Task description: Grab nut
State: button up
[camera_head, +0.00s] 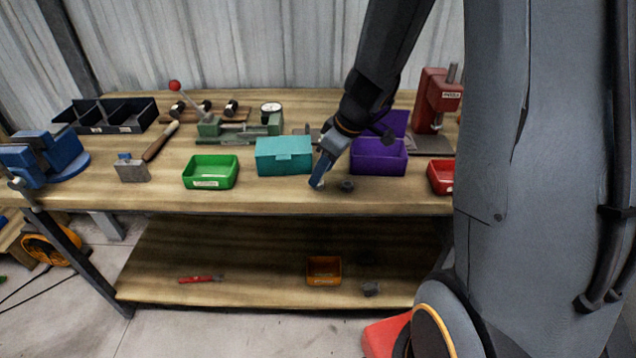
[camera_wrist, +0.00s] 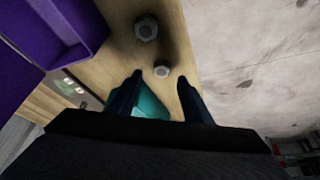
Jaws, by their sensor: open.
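My gripper (camera_head: 318,181) points down at the front of the wooden workbench (camera_head: 250,198), between the teal box and the purple bin. In the wrist view my gripper (camera_wrist: 160,82) is open, its two dark fingers apart. A small grey nut (camera_wrist: 162,70) lies just beyond the fingertips, in line with the gap between them. A larger dark hexagonal nut (camera_wrist: 146,28) lies farther out, outside the fingers. The larger nut (camera_head: 346,185) also shows on the bench to the right of my gripper. In the head view the small nut is mostly hidden by the fingers.
The teal box (camera_head: 284,157) stands close left of my gripper and the purple bin (camera_head: 378,164) behind and right. A green bin (camera_head: 211,173) stands farther left, a red bin (camera_head: 440,178) at right. The bench's front edge is close by. A red press (camera_head: 433,105) stands behind.

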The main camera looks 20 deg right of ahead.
jog(key=shift+x, duration=1.55)
jog(key=shift+a, duration=0.15)
jog(key=c, duration=1.1)
grip_shut()
jog(key=shift+r, duration=0.15)
